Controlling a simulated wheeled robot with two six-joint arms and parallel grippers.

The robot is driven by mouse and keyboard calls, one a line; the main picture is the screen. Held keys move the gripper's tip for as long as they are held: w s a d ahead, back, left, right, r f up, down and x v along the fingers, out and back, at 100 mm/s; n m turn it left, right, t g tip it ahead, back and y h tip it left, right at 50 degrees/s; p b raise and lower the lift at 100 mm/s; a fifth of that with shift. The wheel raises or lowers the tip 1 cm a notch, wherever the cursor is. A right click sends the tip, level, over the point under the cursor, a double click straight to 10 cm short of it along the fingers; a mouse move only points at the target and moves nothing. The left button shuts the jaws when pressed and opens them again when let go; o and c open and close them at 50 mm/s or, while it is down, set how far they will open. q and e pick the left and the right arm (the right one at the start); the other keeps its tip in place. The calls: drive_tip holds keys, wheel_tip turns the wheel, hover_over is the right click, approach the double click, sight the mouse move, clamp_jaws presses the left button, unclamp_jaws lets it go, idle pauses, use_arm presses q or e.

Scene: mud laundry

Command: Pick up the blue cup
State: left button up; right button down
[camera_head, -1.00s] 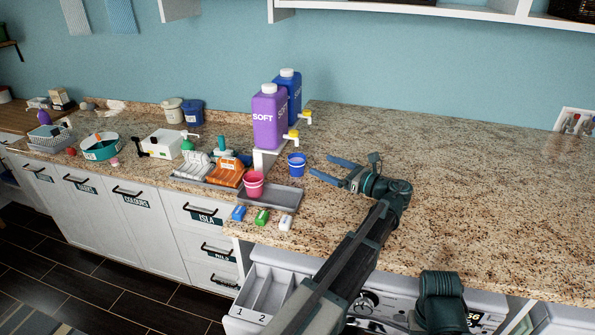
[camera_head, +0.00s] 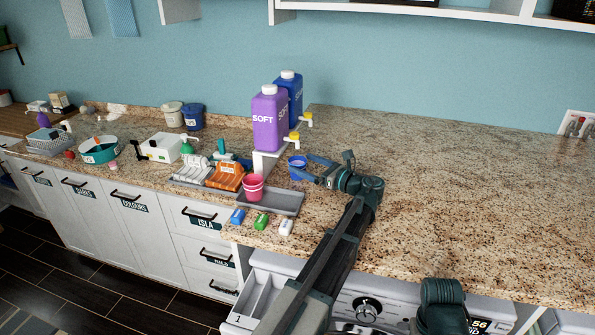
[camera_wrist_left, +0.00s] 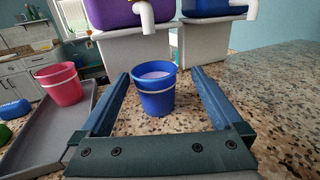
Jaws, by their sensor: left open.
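The blue cup (camera_head: 296,171) stands upright on the granite counter, just right of the grey tray and in front of the soap dispensers. In the left wrist view the blue cup (camera_wrist_left: 154,100) has a pale rim band and something light inside. My left gripper (camera_head: 301,166) is open and reaches the cup from the right. In the left wrist view its fingers (camera_wrist_left: 161,73) lie on either side of the cup, with gaps showing on both sides. My right gripper is out of view.
A pink cup (camera_head: 253,187) stands on the grey tray (camera_head: 285,203). Purple (camera_head: 269,120) and blue (camera_head: 293,92) dispensers stand on white stands behind. Small coloured blocks (camera_head: 261,221) lie in front of the tray. The counter to the right is clear (camera_head: 470,190).

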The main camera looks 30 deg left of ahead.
sight(291, 158)
use_arm(q)
drive_tip(key=shift+a+r+p, duration=0.2)
drive_tip(key=shift+a, duration=1.1)
drive_tip(key=shift+a+r+p, duration=0.15)
drive_tip(key=shift+a, duration=1.1)
drive_tip(key=shift+w+a, duration=0.1)
drive_tip(key=shift+a, duration=0.35)
drive_tip(key=c, duration=1.5)
drive_tip(key=shift+r, duration=0.1)
drive_tip(key=shift+r+p, duration=0.55)
drive_tip(key=shift+p, duration=0.1)
drive_tip(key=d, duration=0.5)
drive_tip(key=s+d, duration=0.1)
drive_tip(key=d, duration=0.2)
drive_tip(key=shift+f, duration=0.1)
wheel_tip(291, 158, up, 14)
drive_tip(key=p, duration=1.3)
drive_tip(key=shift+s+p, duration=0.1)
drive_tip(key=shift+p, duration=0.25)
